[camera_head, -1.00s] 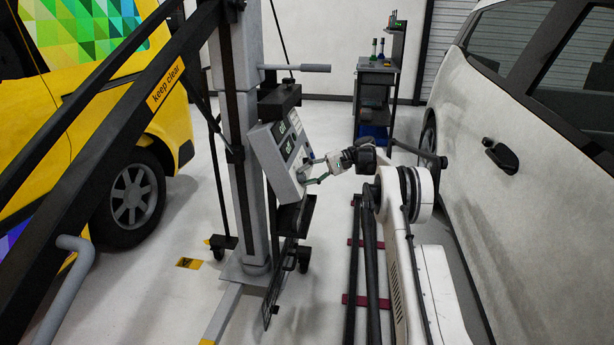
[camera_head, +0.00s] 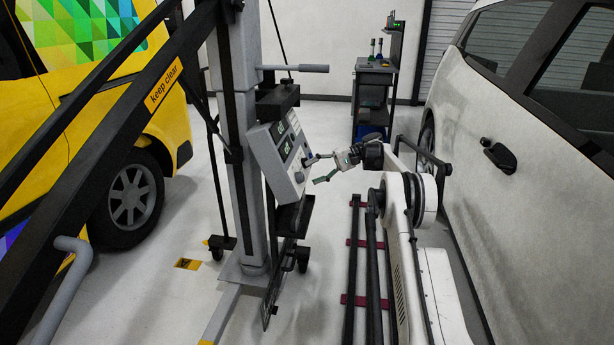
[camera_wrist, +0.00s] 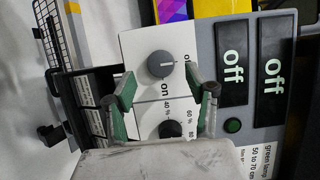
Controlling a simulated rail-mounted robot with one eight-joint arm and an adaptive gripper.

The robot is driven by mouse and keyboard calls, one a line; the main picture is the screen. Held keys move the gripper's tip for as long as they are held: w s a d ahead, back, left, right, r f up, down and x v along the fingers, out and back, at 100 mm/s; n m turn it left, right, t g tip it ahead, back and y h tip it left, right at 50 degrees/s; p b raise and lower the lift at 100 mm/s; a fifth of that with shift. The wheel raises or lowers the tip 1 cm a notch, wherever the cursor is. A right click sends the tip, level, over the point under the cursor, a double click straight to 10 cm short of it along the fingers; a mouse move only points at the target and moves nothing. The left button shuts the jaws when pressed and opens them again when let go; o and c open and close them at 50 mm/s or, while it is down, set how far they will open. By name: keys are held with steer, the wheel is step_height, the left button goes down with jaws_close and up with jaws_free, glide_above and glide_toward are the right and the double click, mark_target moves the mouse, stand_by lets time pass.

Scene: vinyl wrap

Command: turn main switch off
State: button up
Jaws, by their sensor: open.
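The control panel (camera_head: 275,160) hangs tilted on the grey column. In the wrist view the panel face (camera_wrist: 150,42) shows a round grey knob (camera_wrist: 161,64) beside the word "on". Its pale mark appears to point right, toward two dark displays reading "off" (camera_wrist: 232,65) and "off" (camera_wrist: 272,65). My gripper (camera_head: 313,170) is open and empty in front of the panel. In the wrist view its green-padded fingers (camera_wrist: 161,80) spread to either side below the grey knob; contact cannot be told. A second, dark knob (camera_wrist: 170,128) with percent labels lies between the fingers, partly hidden.
A green button (camera_wrist: 232,125) sits right of the fingers. A white car (camera_head: 510,190) stands close on the right, a yellow vehicle (camera_head: 160,115) on the left. A dark tool cart (camera_head: 374,95) stands behind. A black shelf (camera_head: 307,212) is under the panel.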

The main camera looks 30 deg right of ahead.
steer(key=shift+v, duration=1.85)
steer(key=shift+a, duration=0.1)
